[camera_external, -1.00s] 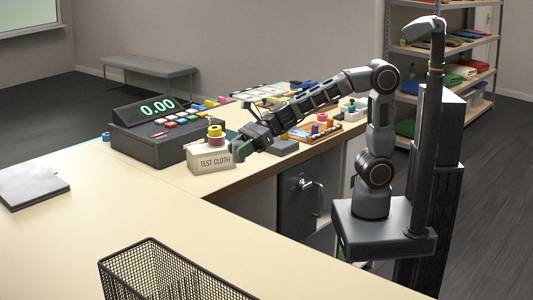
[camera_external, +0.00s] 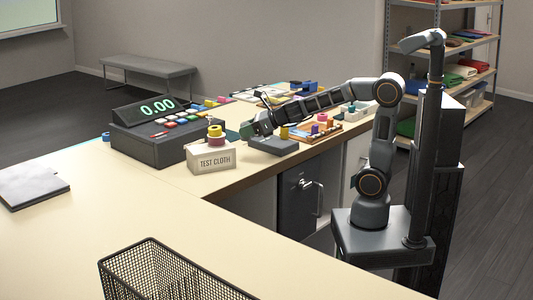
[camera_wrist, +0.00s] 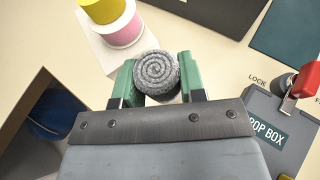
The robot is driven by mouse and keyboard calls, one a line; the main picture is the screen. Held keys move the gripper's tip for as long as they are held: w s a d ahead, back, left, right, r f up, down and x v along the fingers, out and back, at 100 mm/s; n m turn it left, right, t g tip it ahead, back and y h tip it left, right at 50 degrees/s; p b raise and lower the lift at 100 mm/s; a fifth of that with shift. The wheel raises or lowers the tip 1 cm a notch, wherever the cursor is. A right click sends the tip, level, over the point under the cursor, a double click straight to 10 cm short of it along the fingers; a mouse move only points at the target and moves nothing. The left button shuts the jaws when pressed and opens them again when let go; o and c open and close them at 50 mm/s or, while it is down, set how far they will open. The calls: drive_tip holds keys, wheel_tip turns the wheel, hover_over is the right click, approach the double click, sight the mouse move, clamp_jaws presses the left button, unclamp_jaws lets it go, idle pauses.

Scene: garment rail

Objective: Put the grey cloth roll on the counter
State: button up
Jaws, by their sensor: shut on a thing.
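The grey cloth roll (camera_wrist: 157,72) shows end-on in the wrist view as a grey spiral. It sits between the two green fingers of my gripper (camera_wrist: 156,80), which are shut on it from both sides. In the external view my gripper (camera_external: 249,130) is over the counter (camera_external: 150,215), behind and right of the TEST CLOTH box (camera_external: 212,160). I cannot make out the roll there, and the gap between it and the counter is hard to judge.
A till (camera_external: 155,132) is to the left. The near counter is mostly clear, with a wire basket (camera_external: 165,272) in front.

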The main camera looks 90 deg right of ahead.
sight(247, 159)
drive_tip(key=shift+f+b, duration=2.15)
drive_tip(key=shift+f, duration=1.45)
drive_tip(key=shift+f, duration=0.1)
drive_tip(key=shift+f, duration=0.1)
drive_tip(key=o, duration=0.9)
